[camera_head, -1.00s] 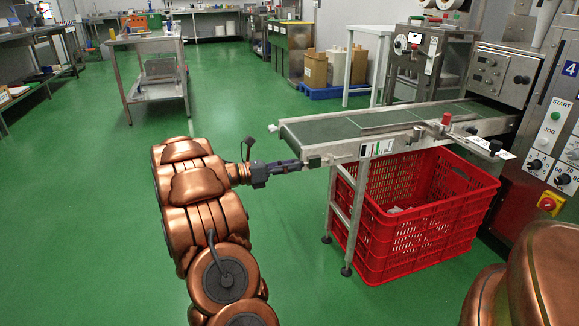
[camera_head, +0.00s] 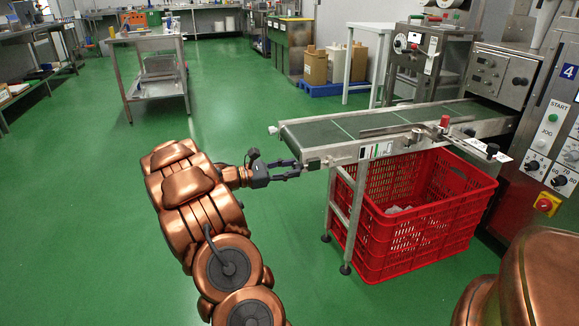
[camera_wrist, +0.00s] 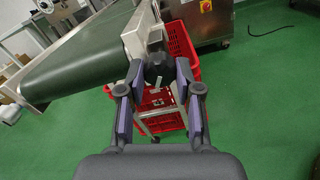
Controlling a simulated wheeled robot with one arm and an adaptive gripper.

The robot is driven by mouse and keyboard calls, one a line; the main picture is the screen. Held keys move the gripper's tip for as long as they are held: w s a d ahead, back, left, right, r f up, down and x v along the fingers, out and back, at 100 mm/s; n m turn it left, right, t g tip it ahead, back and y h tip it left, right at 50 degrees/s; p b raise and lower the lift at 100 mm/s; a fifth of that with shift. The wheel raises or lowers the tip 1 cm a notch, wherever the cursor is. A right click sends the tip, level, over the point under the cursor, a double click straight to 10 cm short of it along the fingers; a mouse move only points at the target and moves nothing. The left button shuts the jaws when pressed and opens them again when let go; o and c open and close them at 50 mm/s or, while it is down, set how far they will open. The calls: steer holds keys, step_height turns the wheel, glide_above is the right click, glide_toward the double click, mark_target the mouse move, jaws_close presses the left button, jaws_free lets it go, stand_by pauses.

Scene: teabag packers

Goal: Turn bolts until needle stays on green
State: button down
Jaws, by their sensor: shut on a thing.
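A conveyor with a dark green belt (camera_head: 325,133) runs from the machine on the right to a free end near my gripper. A dark bolt head (camera_wrist: 157,70) is at the conveyor's end corner in the wrist view. My gripper (camera_head: 297,170) is at that corner. In the wrist view its fingers (camera_wrist: 158,75) are on both sides of the bolt head and hold it. A small gauge plate (camera_head: 375,150) with white, green and red parts is on the conveyor's side. Its needle is too small to read.
A red crate (camera_head: 425,235) stands on the floor under the conveyor, close to its metal legs (camera_head: 352,215). The machine with its control panel (camera_head: 550,140) is at right. A steel table (camera_head: 148,38) stands behind. The green floor at left is clear.

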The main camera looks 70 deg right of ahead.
steer(key=m, duration=0.3)
steer(key=shift+f+m+b, duration=0.1)
steer(key=shift+m+b, duration=0.25)
steer(key=shift+m, duration=0.05)
steer(key=shift+m+b, duration=2.1)
steer(key=shift+m, duration=1.7)
steer(key=c, duration=0.8)
jaws_free()
